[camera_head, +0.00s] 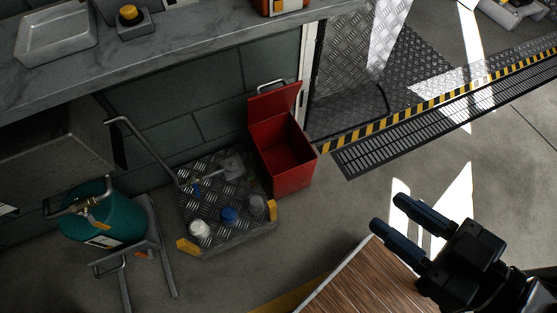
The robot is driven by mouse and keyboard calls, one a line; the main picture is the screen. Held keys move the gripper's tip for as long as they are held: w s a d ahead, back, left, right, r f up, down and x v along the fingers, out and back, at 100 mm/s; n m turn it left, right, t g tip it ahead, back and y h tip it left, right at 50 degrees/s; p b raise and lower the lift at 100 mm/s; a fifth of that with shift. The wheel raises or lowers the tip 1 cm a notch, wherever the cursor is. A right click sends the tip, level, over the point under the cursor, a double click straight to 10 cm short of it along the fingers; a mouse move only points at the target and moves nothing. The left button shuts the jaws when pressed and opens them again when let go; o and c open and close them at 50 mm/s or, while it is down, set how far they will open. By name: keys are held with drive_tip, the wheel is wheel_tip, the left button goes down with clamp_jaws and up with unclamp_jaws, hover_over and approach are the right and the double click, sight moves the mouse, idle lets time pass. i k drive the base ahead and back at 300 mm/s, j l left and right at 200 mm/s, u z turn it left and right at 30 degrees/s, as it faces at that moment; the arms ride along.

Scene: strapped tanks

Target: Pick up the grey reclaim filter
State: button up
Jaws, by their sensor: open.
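A small grey cylinder (257,205), which looks like the grey reclaim filter, stands on the right side of a low diamond-plate platform (215,172). A blue-topped cylinder (229,215) and a white one (199,230) stand to its left on the same platform. My gripper (386,213) is at the right, open and empty, with its two dark fingers pointing up and left. It is well apart from the grey cylinder, to its right.
A red open-lidded bin (290,160) stands right behind the grey cylinder. A teal tank (100,222) on a metal stand is at left. A wood-topped surface (362,283) lies below my gripper. A marble counter (180,45) runs along the back. Floor between is clear.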

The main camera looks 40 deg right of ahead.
sight(255, 204)
drive_tip(key=k+j, duration=0.1)
drive_tip(key=k, duration=0.25)
drive_tip(key=k+j, duration=0.1)
drive_tip(key=k, duration=0.25)
drive_tip(key=i+j+u, duration=0.15)
drive_tip(key=i, duration=0.3)
drive_tip(key=i+j+u, duration=0.2)
drive_tip(key=i, duration=0.3)
drive_tip(key=i+j+u, duration=0.15)
drive_tip(key=i, duration=0.3)
